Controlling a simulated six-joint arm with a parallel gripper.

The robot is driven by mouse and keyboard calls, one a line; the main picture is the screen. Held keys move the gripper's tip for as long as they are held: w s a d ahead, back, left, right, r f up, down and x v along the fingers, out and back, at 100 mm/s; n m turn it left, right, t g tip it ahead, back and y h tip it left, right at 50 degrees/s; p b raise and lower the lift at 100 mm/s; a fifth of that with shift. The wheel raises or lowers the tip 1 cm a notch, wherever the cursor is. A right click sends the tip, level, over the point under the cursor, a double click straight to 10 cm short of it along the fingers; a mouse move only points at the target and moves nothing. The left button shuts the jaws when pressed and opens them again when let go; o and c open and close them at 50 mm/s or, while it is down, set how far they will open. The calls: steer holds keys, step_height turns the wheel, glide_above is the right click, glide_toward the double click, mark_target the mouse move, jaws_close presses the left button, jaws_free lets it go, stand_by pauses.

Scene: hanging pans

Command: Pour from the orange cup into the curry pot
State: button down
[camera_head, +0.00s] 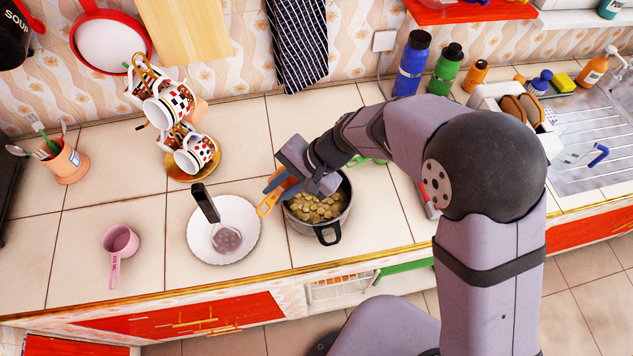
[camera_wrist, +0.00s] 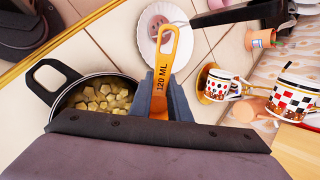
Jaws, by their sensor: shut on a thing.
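The curry pot (camera_head: 343,216) is a dark metal pot on the counter, with yellowish chunks (camera_head: 315,206) inside. It also shows at the left of the wrist view (camera_wrist: 43,76), partly covered by my gripper. My gripper (camera_head: 274,190) is at the pot's left rim in the head view, shut on the orange cup's handle (camera_head: 266,209). In the wrist view the orange handle, marked 120 ML (camera_wrist: 163,70), sticks out from between the fingers (camera_wrist: 164,98). The cup's bowl is hidden behind my gripper, so its tilt and contents cannot be told.
A white plate (camera_head: 208,215) with a dark-handled utensil stands left of the pot. A pink measuring cup (camera_head: 120,240) lies farther left. A mug stand (camera_head: 188,165) is behind the plate. Bottles (camera_head: 411,64) stand at the back wall. The left front counter is mostly clear.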

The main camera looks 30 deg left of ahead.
steer(key=shift+s+a+t+h+p, duration=1.45)
steer(key=shift+a+h+p, duration=0.85)
steer(key=shift+p, duration=1.95)
step_height(320, 180, up, 8)
steer(key=a+t+h, duration=0.1)
steer(key=shift+s+a+r, duration=0.15)
steer(key=shift+s+r, duration=0.1)
steer(key=shift+s, duration=0.15)
